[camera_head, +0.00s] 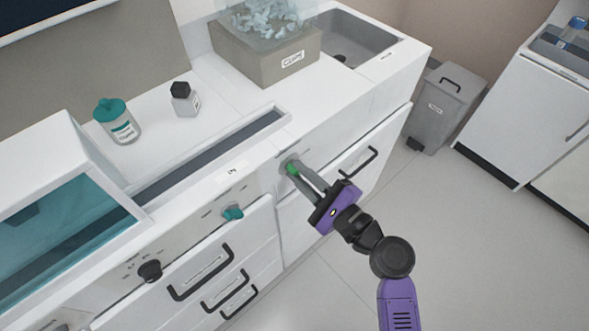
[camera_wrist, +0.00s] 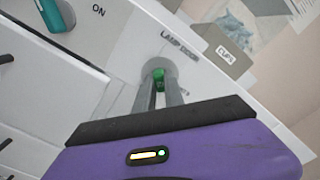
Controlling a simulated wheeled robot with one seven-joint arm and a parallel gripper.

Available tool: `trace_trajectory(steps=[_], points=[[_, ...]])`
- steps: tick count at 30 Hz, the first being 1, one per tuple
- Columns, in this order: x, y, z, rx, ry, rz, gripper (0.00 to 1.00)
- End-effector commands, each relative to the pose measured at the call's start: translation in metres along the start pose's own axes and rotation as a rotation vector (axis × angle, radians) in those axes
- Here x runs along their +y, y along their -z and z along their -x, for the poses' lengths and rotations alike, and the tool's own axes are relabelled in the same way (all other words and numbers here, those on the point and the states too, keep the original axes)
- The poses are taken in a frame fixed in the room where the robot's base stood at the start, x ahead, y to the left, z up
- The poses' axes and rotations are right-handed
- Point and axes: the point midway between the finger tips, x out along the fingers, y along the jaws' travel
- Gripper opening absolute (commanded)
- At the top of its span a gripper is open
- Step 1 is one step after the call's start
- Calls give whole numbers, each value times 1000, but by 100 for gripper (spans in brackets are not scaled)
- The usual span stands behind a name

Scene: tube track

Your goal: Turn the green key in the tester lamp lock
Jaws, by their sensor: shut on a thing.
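The green key (camera_head: 293,169) sits at the lamp lock (camera_head: 286,163) on the white cabinet front. My gripper (camera_head: 298,172) reaches to it from the right, with its two grey fingers shut on the key. In the wrist view the green key (camera_wrist: 158,75) shows between the fingertips, in front of the round grey lock plate. A label reading "LAMP DOOR" (camera_wrist: 179,46) is printed beside the lock. The fingers hide part of the key, and I cannot tell its turn angle.
A teal knob (camera_head: 233,213) and a black knob (camera_head: 150,270) stick out of the front to the left. Drawer handles (camera_head: 200,273) lie below. A grey cups box (camera_head: 265,55) and a sink are on the counter. A grey bin (camera_head: 440,108) stands right; the floor is clear.

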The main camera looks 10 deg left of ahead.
Motion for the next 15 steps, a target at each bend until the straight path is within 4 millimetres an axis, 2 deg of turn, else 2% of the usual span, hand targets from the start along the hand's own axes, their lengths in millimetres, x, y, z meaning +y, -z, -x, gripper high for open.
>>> trace_trajectory(steps=[9,15], points=[[0,1,0,1,0,10,0],[2,2,0,0,1,106,0]])
